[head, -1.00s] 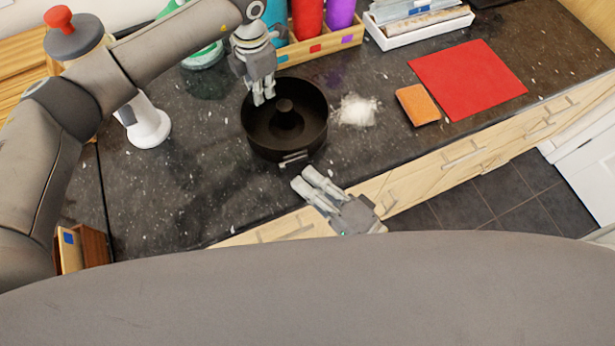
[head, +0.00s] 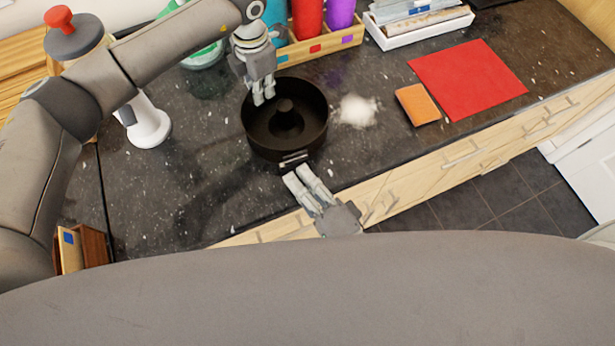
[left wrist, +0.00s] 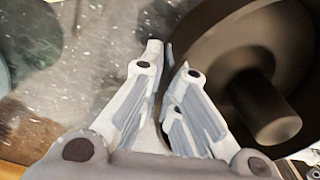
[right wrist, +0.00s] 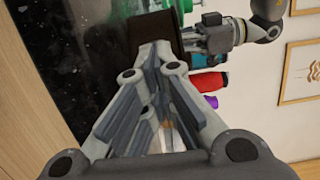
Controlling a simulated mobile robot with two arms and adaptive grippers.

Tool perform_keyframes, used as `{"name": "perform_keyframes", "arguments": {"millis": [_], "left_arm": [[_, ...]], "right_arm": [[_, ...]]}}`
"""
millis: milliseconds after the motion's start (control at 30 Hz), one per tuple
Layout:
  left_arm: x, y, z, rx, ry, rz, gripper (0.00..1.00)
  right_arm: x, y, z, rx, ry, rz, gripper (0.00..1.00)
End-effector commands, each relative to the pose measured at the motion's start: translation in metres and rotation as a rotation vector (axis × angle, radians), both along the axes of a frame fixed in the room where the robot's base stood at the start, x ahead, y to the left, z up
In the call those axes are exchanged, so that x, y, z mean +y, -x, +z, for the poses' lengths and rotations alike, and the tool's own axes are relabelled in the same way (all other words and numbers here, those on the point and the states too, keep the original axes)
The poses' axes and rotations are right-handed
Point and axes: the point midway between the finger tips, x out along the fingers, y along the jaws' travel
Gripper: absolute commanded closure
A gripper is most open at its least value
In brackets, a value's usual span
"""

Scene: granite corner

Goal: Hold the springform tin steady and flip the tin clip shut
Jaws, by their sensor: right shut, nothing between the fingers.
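The dark springform tin (head: 250,135), with a central tube, stands upright on the granite counter. Its tin clip (head: 294,157) is a pale metal bar on the near outer wall. My left gripper (head: 264,95) points down at the tin's far-left rim, its fingers closed about the wall; the left wrist view shows the rim at the fingers (left wrist: 172,80). My right gripper (head: 298,173) is shut and empty, its tips just in front of and below the clip, with a small apparent gap. In the right wrist view the fingers (right wrist: 155,55) point at the tin (right wrist: 140,22) and hide the clip.
White powder (head: 357,111) lies right of the tin, then an orange sponge (head: 418,104) and a red mat (head: 467,79). A wooden bottle rack (head: 345,39) stands behind. A white dispenser (head: 148,125) stands left. The counter's front edge is close to my right gripper.

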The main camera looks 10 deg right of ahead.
Motion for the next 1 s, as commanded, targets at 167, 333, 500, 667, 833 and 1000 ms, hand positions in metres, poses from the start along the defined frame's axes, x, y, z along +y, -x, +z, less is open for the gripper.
{"name": "perform_keyframes", "arguments": {"millis": [167,333,500,667,833,1000], "left_arm": [[0.0,0.0,0.0,0.0,0.0,-0.001,1.0],[0.0,0.0,0.0,0.0,0.0,-0.001,1.0],[0.0,0.0,0.0,0.0,0.0,-0.001,1.0],[0.0,0.0,0.0,0.0,0.0,-0.001,1.0],[0.0,0.0,0.0,0.0,0.0,-0.001,1.0],[0.0,0.0,0.0,0.0,0.0,0.0,1.0]], "right_arm": [[0.005,-0.003,0.0,0.004,0.0,-0.055,1.0],[0.013,-0.007,0.0,0.001,0.002,-0.051,1.0],[0.014,-0.007,0.0,0.001,0.002,-0.05,1.0],[0.014,-0.007,0.0,0.002,0.002,-0.049,1.0],[0.01,0.006,-0.002,0.005,0.004,-0.047,1.0],[0.002,0.039,-0.002,0.007,0.005,-0.045,1.0]]}}
